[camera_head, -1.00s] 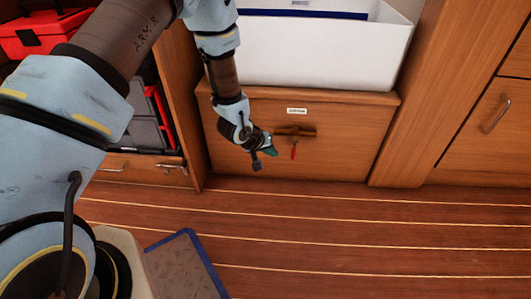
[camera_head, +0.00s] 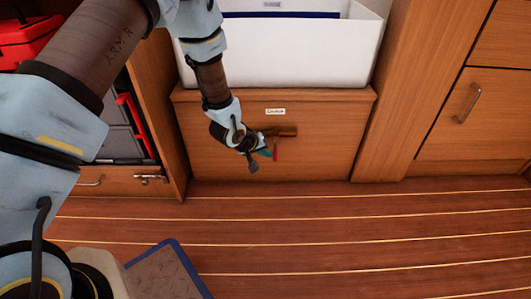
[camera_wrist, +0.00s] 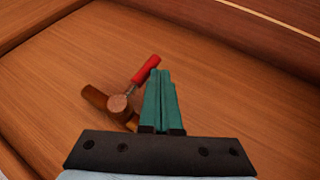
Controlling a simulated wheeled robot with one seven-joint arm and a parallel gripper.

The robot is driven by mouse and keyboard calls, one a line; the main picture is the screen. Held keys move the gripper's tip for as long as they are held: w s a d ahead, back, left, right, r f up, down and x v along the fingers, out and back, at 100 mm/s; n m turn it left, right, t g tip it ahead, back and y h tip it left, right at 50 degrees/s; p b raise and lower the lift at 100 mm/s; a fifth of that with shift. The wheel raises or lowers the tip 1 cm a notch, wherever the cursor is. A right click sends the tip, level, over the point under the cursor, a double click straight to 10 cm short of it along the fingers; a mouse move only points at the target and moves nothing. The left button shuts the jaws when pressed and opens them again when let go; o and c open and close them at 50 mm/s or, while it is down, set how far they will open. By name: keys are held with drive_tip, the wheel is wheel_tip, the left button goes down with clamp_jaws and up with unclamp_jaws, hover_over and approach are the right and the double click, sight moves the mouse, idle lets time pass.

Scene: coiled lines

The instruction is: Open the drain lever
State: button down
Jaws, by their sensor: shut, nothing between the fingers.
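The drain lever (camera_head: 275,152) has a red handle and hangs down from a brown pipe fitting (camera_head: 287,131) on the wooden front panel. In the wrist view the red lever (camera_wrist: 146,69) extends from the round end of the fitting (camera_wrist: 118,104). My gripper (camera_head: 264,153) is just left of the lever in the head view. Its green fingers (camera_wrist: 162,75) are shut together and hold nothing. In the wrist view their tips are right beside the red handle; I cannot tell whether they touch it. The fingers hide part of the fitting.
A small label (camera_head: 275,111) is above the fitting. A white bin (camera_head: 290,55) stands on the ledge above. An open storage bay with red and grey cases (camera_head: 123,130) is at left. A cabinet door with a handle (camera_head: 468,104) is at right.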

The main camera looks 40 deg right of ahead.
drive_tip(key=shift+d+f, duration=0.1)
drive_tip(key=shift+h, duration=0.3)
drive_tip(key=s+d+r+n+g+h+b, duration=0.1)
drive_tip(key=s+d+n+g+h+b, duration=0.3)
drive_tip(key=h, duration=0.4)
drive_tip(key=shift+s+d+g+h+b, duration=0.15)
drive_tip(key=shift+d+g+h+b, duration=0.2)
drive_tip(key=shift+d, duration=0.2)
drive_tip(key=shift+s+d+r, duration=0.1)
drive_tip(key=shift+r, duration=0.05)
idle(0.9)
idle(1.5)
